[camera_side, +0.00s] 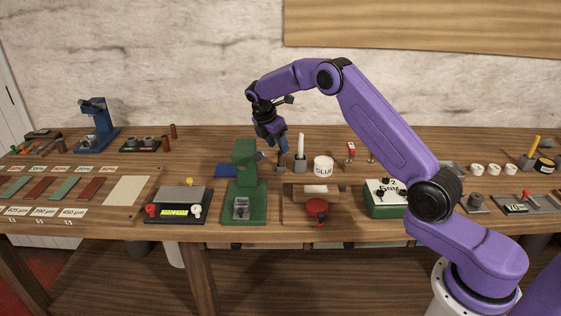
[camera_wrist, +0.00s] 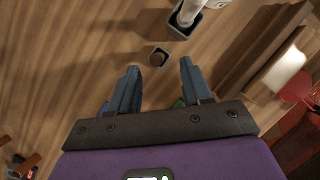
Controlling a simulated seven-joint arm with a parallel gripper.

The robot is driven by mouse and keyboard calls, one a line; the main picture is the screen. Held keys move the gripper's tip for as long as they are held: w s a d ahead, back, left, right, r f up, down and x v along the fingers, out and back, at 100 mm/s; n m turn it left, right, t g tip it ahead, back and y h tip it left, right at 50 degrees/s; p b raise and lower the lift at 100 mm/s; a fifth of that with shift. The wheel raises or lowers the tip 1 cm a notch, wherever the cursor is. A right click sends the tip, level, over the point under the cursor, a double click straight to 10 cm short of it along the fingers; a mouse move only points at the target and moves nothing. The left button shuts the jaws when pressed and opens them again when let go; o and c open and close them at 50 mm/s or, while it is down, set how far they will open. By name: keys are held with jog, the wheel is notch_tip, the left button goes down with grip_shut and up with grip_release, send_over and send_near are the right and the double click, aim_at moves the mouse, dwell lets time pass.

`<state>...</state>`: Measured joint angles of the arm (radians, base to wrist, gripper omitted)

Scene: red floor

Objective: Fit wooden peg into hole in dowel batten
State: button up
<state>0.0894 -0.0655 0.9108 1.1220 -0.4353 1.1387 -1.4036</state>
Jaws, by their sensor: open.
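My gripper (camera_side: 283,148) is open and points down over the back middle of the bench. In the wrist view its two blue fingers (camera_wrist: 159,68) stand apart with nothing between them. A small dark square holder with a round brown top, likely the wooden peg (camera_wrist: 158,58), lies just beyond and between the fingertips.
A white stick in a grey holder (camera_side: 300,153) and a glue pot (camera_side: 323,165) stand close to the gripper's right. A green press (camera_side: 245,180) is at its left front. A red knob (camera_side: 317,206) sits on the wooden fixture. A green box (camera_side: 385,198) is further right.

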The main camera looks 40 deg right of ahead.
aim_at(280, 160)
jog(key=shift+x, duration=2.8)
jog(key=shift+w, duration=0.2)
grip_shut()
